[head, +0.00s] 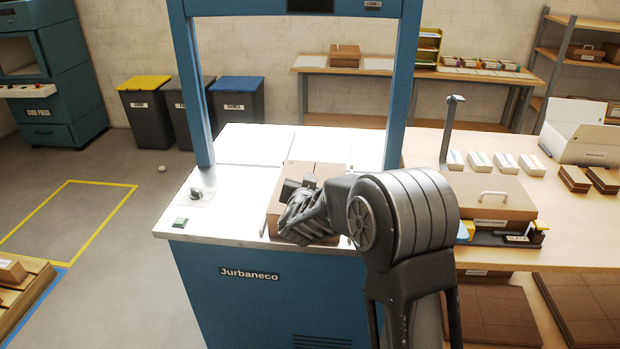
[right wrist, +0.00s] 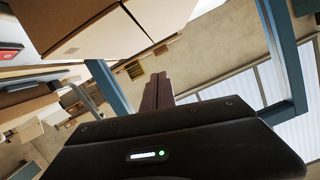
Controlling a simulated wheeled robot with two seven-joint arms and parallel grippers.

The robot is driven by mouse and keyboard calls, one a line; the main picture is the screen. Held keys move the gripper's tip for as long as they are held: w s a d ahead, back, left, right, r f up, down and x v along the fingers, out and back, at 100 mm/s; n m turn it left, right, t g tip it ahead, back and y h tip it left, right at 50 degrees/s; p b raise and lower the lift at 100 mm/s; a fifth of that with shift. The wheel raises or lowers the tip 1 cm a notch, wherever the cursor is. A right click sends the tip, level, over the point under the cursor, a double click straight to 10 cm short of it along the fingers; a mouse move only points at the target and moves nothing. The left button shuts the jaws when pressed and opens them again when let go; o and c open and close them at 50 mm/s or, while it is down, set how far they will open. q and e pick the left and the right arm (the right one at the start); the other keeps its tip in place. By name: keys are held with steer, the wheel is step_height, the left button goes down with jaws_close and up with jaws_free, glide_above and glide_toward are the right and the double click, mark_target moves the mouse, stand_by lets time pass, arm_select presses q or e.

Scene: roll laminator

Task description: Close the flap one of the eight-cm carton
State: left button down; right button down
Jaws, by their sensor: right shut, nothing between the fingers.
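The brown carton (head: 323,170) stands on the white top of the blue machine, partly hidden behind my right arm. It also shows close up at the top of the right wrist view (right wrist: 80,32), where a thin seam runs between its panels. I cannot tell how far each flap is folded. My right gripper (head: 308,181) is over the carton in the head view. In the right wrist view its fingers (right wrist: 157,90) are together and empty, beside the carton; contact cannot be told. My left gripper is not in view.
The machine's blue frame (head: 190,85) rises around the carton. A small green button (head: 181,222) and a dark knob (head: 196,194) sit on the left of the white top (head: 240,165). At right, a wooden table (head: 555,225) holds a brown case (head: 490,195) and small boxes.

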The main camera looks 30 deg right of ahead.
steer(key=v, duration=0.3)
steer(key=shift+w+a+r, duration=0.1)
steer(key=shift+a, duration=0.2)
